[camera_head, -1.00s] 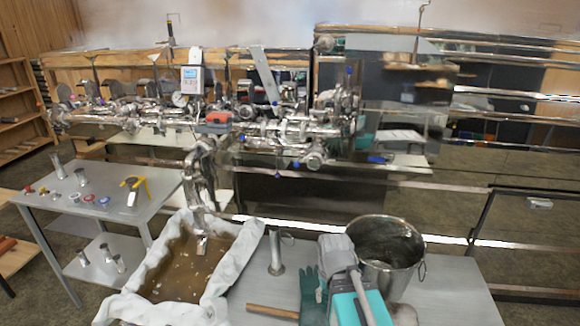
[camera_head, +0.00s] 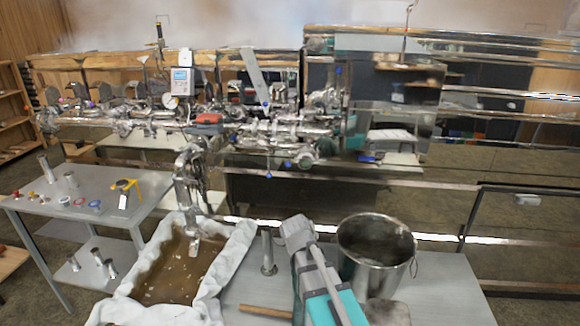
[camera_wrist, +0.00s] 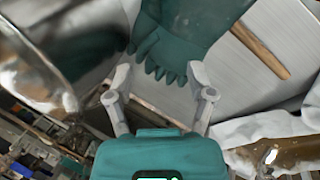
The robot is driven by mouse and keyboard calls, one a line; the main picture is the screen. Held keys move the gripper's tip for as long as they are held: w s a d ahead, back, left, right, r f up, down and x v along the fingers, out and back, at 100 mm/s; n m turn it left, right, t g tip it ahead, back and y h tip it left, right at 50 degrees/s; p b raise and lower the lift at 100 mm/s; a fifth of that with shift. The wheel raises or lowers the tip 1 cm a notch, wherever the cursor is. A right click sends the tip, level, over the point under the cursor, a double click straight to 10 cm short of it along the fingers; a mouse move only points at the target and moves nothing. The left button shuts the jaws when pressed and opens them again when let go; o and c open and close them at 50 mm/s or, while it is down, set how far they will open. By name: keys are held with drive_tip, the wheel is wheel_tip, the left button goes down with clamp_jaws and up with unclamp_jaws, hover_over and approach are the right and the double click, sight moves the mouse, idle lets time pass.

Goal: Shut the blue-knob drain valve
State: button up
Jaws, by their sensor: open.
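Several small blue knobs show on the steel pipework (camera_head: 275,132) in the head view, including one on the pipe's left part (camera_head: 232,138), one below the pipe (camera_head: 288,163) and one hanging lower (camera_head: 268,175). I cannot tell which belongs to the drain valve, or whether it is open or shut. None shows clearly in the wrist view. My gripper (camera_wrist: 159,78) is open and empty, with its two grey fingers apart above the bench and near dark green gloves (camera_wrist: 185,35). It is well in front of the pipework. In the head view my arm hides its fingers.
A cloth-lined tray of brown liquid (camera_head: 172,272) stands on the bench, left of my arm. A steel bucket (camera_head: 375,255) stands close on the right. A steel cylinder (camera_head: 267,252) and a wooden handle (camera_head: 265,311) are near my arm. A side table (camera_head: 95,195) is at left.

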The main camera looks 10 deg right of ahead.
drive_tip(key=w+r+n+t+h, duration=0.1)
drive_tip(key=w+r+n+h, duration=0.25)
drive_tip(key=w, duration=0.75)
drive_tip(key=n+t+h, duration=0.6)
drive_tip(key=n+h, duration=0.2)
drive_tip(key=h, duration=0.2)
approach(287, 165)
drive_tip(key=a, duration=0.3)
drive_tip(key=shift+s+a+r+m+y+b, duration=0.1)
drive_tip(key=shift+s+a+m+y+b, duration=0.05)
drive_tip(key=shift+s+m+y+b, duration=0.15)
drive_tip(key=shift+w, duration=0.15)
drive_tip(key=x, duration=1.3)
drive_tip(key=shift+d, duration=0.45)
